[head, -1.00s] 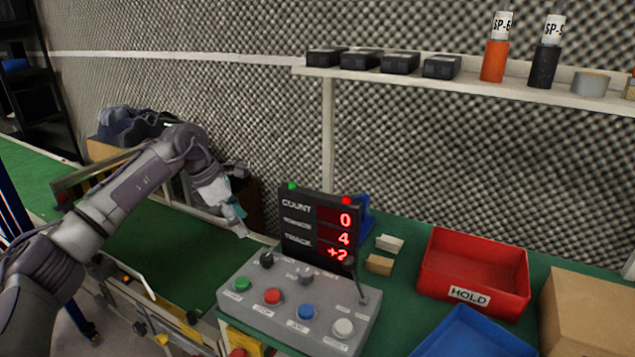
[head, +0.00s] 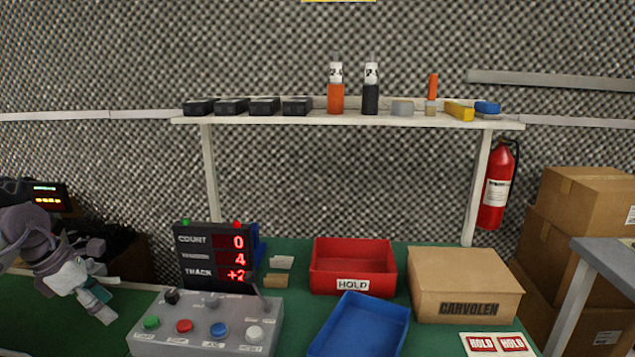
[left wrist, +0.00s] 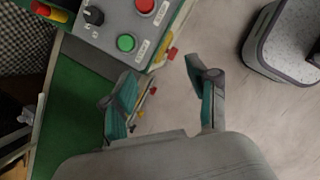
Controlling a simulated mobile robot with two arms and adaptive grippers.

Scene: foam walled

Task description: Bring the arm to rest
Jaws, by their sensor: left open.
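My left arm comes in at the left edge of the head view. Its gripper (head: 98,302) is just left of the grey control box (head: 208,326), apart from it. In the left wrist view the two teal-lined fingers of this gripper (left wrist: 162,98) are spread apart with nothing between them. Below them show the floor and the edge of the bench. The control box also shows in the left wrist view (left wrist: 120,28), with its green and red buttons beyond the fingers. My right gripper is in neither view.
A counter display (head: 213,257) stands behind the control box. A red HOLD tray (head: 352,285), a blue tray (head: 358,326) and a cardboard box (head: 464,284) sit on the green bench. A shelf (head: 350,122) runs above. A fire extinguisher (head: 496,188) hangs at the right.

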